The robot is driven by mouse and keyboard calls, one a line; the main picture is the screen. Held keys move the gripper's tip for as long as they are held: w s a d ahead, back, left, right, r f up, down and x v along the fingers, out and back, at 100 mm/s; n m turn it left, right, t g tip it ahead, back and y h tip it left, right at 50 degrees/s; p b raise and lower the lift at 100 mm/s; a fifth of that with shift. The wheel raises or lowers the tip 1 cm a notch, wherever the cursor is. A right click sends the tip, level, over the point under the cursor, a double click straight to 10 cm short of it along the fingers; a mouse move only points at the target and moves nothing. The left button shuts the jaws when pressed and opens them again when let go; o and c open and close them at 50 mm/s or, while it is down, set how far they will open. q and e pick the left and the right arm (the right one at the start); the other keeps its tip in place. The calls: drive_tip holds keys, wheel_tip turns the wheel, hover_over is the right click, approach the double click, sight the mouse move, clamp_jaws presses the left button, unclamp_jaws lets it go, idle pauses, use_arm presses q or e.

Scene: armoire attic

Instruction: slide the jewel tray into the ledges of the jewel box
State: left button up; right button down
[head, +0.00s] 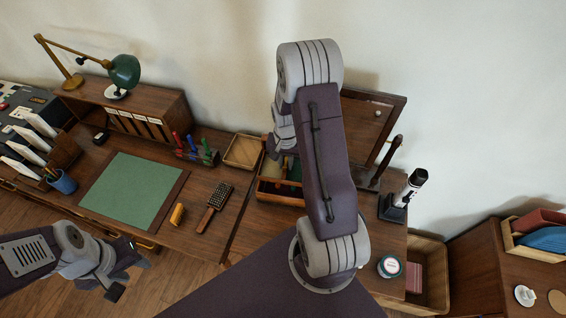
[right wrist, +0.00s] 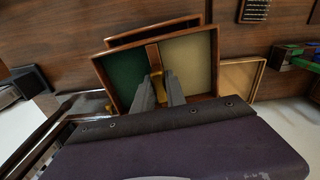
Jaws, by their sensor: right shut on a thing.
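The jewel tray (right wrist: 200,55) is a wooden frame with a green and a cream compartment and a divider between them. My right gripper (right wrist: 165,82) is shut on it at the divider, where something brass-yellow shows between the fingers. A second wooden rim, which looks like the jewel box (right wrist: 152,32), shows just beyond the tray, slightly out of line with it. In the head view the jewel box (head: 278,199) stands on the desk, partly hidden by my right arm. Whether the tray touches the ledges cannot be seen. My left gripper (head: 122,270) is open and empty at the lower left.
A small shallow wooden tray (head: 243,151) lies left of the box. A brush (head: 214,207), a yellow block (head: 177,214) and a green mat (head: 133,190) lie further left. A mirror (head: 367,125) stands behind, a black-and-white bottle (head: 408,190) and round tin (head: 389,267) to the right.

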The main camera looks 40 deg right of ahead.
sight(286, 172)
drive_tip(key=shift+s, duration=0.1)
wheel_tip(286, 172, down, 5)
drive_tip(key=b, duration=0.4)
drive_tip(key=shift+f, duration=0.4)
drive_tip(key=shift+r, duration=0.1)
idle(1.2)
drive_tip(key=shift+f+b, duration=1.65)
drive_tip(key=shift+f, duration=0.8)
drive_tip(key=c, duration=1.3)
unclamp_jaws()
drive_tip(key=shift+r, duration=0.1)
